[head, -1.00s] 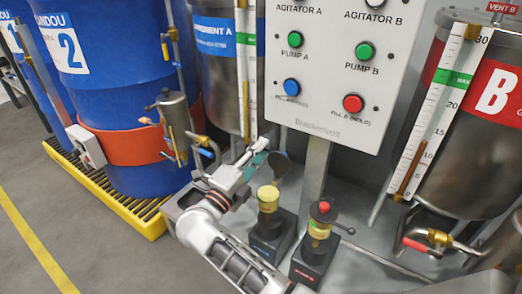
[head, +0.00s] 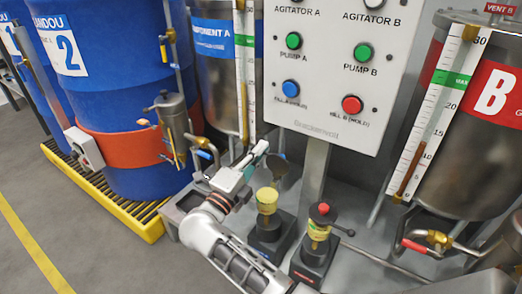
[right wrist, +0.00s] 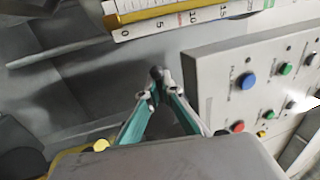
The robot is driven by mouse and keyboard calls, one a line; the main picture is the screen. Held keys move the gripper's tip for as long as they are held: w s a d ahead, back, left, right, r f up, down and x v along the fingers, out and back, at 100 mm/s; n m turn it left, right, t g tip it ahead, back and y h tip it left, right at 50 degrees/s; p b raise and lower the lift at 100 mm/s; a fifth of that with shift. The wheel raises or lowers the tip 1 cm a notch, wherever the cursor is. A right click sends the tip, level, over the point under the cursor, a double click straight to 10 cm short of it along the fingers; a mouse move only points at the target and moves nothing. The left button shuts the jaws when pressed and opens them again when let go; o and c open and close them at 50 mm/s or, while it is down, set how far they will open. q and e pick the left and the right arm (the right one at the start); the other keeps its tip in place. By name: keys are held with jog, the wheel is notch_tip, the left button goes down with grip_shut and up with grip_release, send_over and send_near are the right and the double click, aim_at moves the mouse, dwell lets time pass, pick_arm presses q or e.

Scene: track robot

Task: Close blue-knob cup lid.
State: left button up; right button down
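The yellow blue-knob cup (head: 267,207) stands upright on a dark base with a blue label in the head view. Its dark round lid (head: 279,176) stands raised behind the cup, with a bit of blue knob (head: 282,156) at its upper edge. My right gripper (head: 262,150) is left of the lid, its teal fingers close to the knob; contact cannot be told. In the right wrist view the fingers (right wrist: 158,92) converge with their tips together, with a dark piece just beyond them. I see nothing clearly held. My left gripper is not in view.
A similar cup with a red knob (head: 323,208) on its dark lid stands to the right. The button panel (head: 330,70) and its post rise behind the cups. A vertical gauge (head: 246,70) stands behind my right gripper. Tank B (head: 460,150) is at the right.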

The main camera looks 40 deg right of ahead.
jog(key=shift+s+a+f+t+h, duration=0.2)
jog(key=shift+a+t+h, duration=0.3)
jog(key=shift+h, duration=0.45)
jog(key=shift+s+a+f+t+h, duration=0.1)
jog(key=shift+s+a+t+h, duration=0.2)
jog(key=shift+a+h, duration=0.5)
jog(key=shift+s+a+f+t+h, duration=0.15)
jog(key=shift+a+t+h, duration=0.25)
jog(key=shift+h, duration=0.65)
jog(key=shift+a, duration=0.1)
